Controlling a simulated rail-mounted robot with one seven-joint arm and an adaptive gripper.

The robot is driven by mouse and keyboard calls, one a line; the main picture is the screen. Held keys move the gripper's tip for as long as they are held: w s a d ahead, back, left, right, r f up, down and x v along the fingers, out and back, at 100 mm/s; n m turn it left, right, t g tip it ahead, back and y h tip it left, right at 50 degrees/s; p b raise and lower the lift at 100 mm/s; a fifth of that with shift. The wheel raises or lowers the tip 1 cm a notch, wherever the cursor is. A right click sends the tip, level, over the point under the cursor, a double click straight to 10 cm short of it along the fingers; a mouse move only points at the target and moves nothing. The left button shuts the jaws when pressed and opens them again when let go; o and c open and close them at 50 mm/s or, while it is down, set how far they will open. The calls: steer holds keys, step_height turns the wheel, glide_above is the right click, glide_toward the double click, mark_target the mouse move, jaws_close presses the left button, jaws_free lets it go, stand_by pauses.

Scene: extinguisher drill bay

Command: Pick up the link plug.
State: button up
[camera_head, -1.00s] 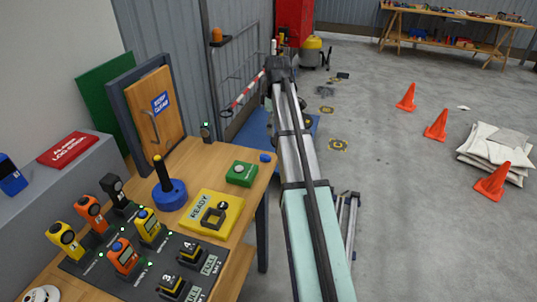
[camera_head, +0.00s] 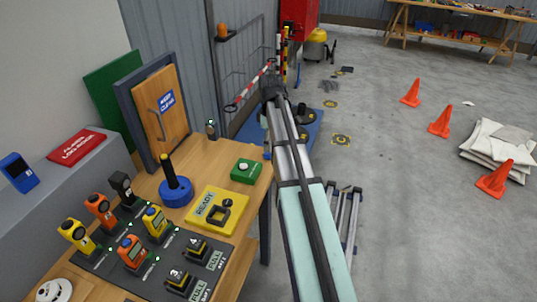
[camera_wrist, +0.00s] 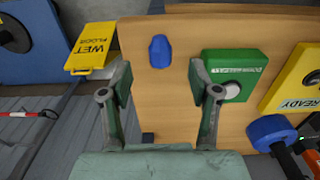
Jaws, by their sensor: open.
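A small blue piece with a tapered end, which looks like the link plug (camera_wrist: 160,50), lies on the wooden bench (camera_wrist: 178,112) near its edge in the wrist view. My gripper (camera_wrist: 161,82) is open and empty in that view. Its fingers stand to either side of the plug's line, and the plug lies beyond the fingertips, untouched. In the head view a bit of blue shows at the bench's right edge beside my arm; my arm hides most of that spot.
A green box with a white button (camera_wrist: 232,75) stands close right of the plug. A yellow READY plate (camera_head: 216,209), a blue-based post (camera_head: 175,190) and several handheld devices crowd the bench. A yellow wet-floor sign (camera_wrist: 92,50) lies past the bench edge.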

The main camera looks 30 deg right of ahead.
mark_target(268, 155)
steer(key=shift+f+p, duration=0.95)
steer(key=shift+f, duration=2.1)
steer(key=shift+c, duration=0.4)
steer(key=c, duration=1.1)
